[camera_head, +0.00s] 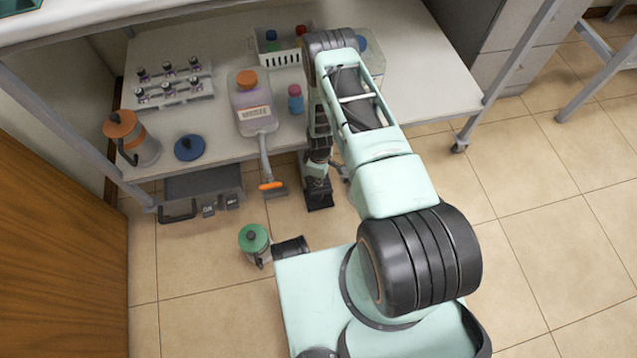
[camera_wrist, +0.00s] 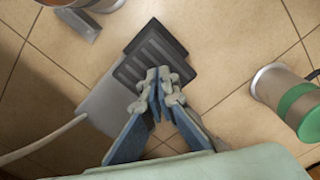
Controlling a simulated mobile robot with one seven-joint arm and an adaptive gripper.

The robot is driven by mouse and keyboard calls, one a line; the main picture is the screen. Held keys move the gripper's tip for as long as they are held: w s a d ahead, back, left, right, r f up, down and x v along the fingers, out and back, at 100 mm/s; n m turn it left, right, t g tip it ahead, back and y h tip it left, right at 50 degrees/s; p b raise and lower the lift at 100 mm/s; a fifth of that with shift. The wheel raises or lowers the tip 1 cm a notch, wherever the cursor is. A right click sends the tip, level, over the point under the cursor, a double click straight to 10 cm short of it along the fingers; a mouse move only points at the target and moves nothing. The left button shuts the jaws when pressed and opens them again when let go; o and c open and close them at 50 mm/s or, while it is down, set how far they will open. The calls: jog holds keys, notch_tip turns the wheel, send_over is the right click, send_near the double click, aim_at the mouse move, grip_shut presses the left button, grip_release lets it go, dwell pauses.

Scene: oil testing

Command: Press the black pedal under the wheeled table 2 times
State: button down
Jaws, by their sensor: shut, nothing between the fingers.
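The black ribbed pedal (camera_wrist: 148,52) lies on the tiled floor in the wrist view, with a grey plate (camera_wrist: 105,98) beside it. In the head view the pedal (camera_head: 320,203) shows as a dark pad at the front of the wheeled table (camera_head: 435,95). My gripper (camera_wrist: 158,82) is shut and empty, pointing down with its fingertips over the pedal's lower edge in the wrist view. I cannot tell whether the tips touch the pedal. In the head view my arm and gripper (camera_head: 318,184) partly cover the pedal.
A green-lidded container (camera_head: 255,242) stands on the floor left of my base; it is at right in the wrist view (camera_wrist: 290,100). Bottles and a vial rack (camera_head: 170,83) stand on the shelf. Floor at right is clear.

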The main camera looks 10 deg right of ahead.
jog(key=shift+f+b, duration=2.25)
jog(key=shift+r, duration=0.15)
jog(key=shift+r+p, duration=1.15)
jog(key=shift+r, duration=0.35)
jog(key=shift+f, duration=0.1)
